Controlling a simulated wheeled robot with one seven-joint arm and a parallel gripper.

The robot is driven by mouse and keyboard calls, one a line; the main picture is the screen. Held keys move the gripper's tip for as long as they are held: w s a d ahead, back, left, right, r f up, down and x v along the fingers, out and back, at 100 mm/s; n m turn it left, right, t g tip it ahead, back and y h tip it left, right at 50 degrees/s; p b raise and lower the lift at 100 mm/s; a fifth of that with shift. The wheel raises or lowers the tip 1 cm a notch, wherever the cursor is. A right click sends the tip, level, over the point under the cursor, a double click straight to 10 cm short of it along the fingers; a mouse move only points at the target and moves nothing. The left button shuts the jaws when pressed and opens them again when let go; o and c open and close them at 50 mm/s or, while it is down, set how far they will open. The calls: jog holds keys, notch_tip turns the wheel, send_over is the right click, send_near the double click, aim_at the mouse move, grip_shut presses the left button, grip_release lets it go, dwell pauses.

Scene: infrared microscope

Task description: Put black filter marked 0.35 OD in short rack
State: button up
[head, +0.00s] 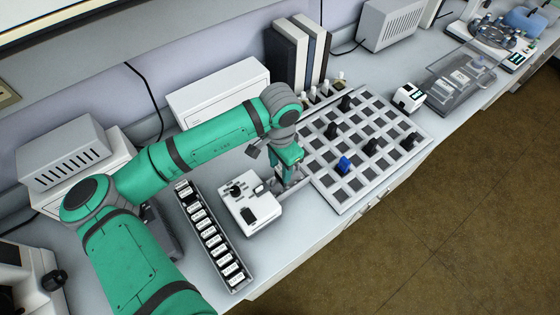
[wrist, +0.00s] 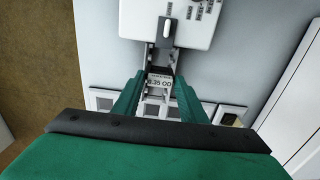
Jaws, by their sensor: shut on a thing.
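My gripper (head: 288,181) points down between the white device and the left edge of the big grid board. It is shut on the black filter, whose white label (wrist: 160,82) reads 0.35 OD in the wrist view. The filter's dark body is mostly hidden by the fingers. A long narrow black rack (head: 237,285) with several white-labelled pieces stands left of the device. I cannot tell which holder is the short rack.
The white device (head: 262,222) has black parts on top. The grid board (head: 345,205) holds several black filters and a blue one (head: 344,164). Dark binders (head: 287,55) stand behind, with several white-topped pieces in front. A small white box (head: 408,97) stands right of the board.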

aim_at(280, 182)
jog(key=shift+f, duration=2.4)
jog(key=shift+s+f, duration=0.1)
jog(key=shift+s, duration=0.05)
jog(key=shift+f, duration=0.15)
jog(key=o, duration=1.8)
jog(key=shift+r, duration=5.55)
